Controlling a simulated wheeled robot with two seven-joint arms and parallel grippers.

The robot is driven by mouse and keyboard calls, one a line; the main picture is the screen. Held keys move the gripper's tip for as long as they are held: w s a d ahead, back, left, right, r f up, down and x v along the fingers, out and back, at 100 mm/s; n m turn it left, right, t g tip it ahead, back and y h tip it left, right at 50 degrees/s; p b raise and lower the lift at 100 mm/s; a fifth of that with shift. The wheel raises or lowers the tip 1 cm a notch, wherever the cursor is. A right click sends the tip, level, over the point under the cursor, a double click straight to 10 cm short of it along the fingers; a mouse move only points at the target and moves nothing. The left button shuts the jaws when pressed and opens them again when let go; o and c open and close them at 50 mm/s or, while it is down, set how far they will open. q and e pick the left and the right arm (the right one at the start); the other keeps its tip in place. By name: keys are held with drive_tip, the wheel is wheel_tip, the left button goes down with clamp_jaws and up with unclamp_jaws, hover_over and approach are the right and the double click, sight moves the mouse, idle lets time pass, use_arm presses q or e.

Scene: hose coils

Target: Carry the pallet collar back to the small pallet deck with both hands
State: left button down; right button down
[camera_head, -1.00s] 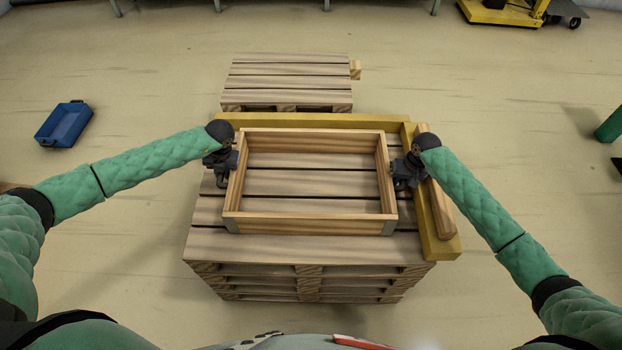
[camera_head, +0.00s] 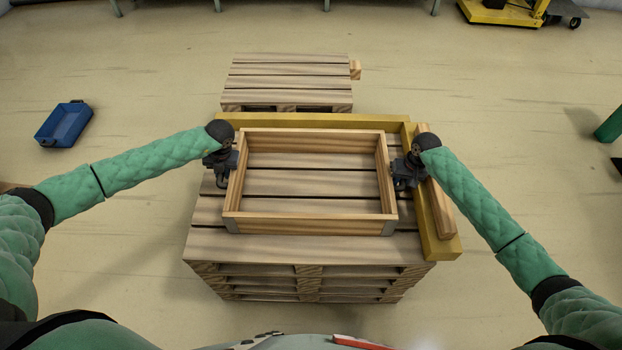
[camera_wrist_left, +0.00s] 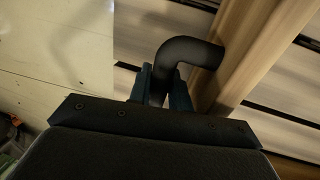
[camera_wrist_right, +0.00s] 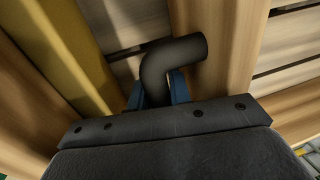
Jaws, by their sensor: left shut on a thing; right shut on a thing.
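The pallet collar (camera_head: 310,226) is a rectangular wooden frame with grey metal corners at its near side. It is over the slatted top of a stack of pallets (camera_head: 215,245); I cannot tell whether it touches the slats. My left gripper (camera_head: 222,170) is shut on a dark bent handle (camera_wrist_left: 185,52) on the collar's left side. My right gripper (camera_head: 402,178) is shut on a matching handle (camera_wrist_right: 175,58) on its right side. The fingertips are partly hidden behind the handles in the wrist views. Another, smaller pallet deck (camera_head: 288,80) stands beyond the stack.
Yellow rails run along the stack's far edge (camera_head: 315,121) and right edge (camera_head: 435,225). A loose wooden bar (camera_head: 442,210) lies by the right rail. A blue bin (camera_head: 64,124) is on the floor at left. A yellow cart (camera_head: 505,12) stands far right. Floor around is mostly clear.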

use_arm(q)
drive_tip(key=shift+w+r, duration=0.1)
drive_tip(key=shift+r, duration=0.05)
use_arm(e)
drive_tip(key=shift+w+r, duration=0.15)
idle(0.4)
use_arm(q)
drive_tip(key=shift+r, duration=0.1)
use_arm(e)
drive_tip(key=shift+r, duration=0.1)
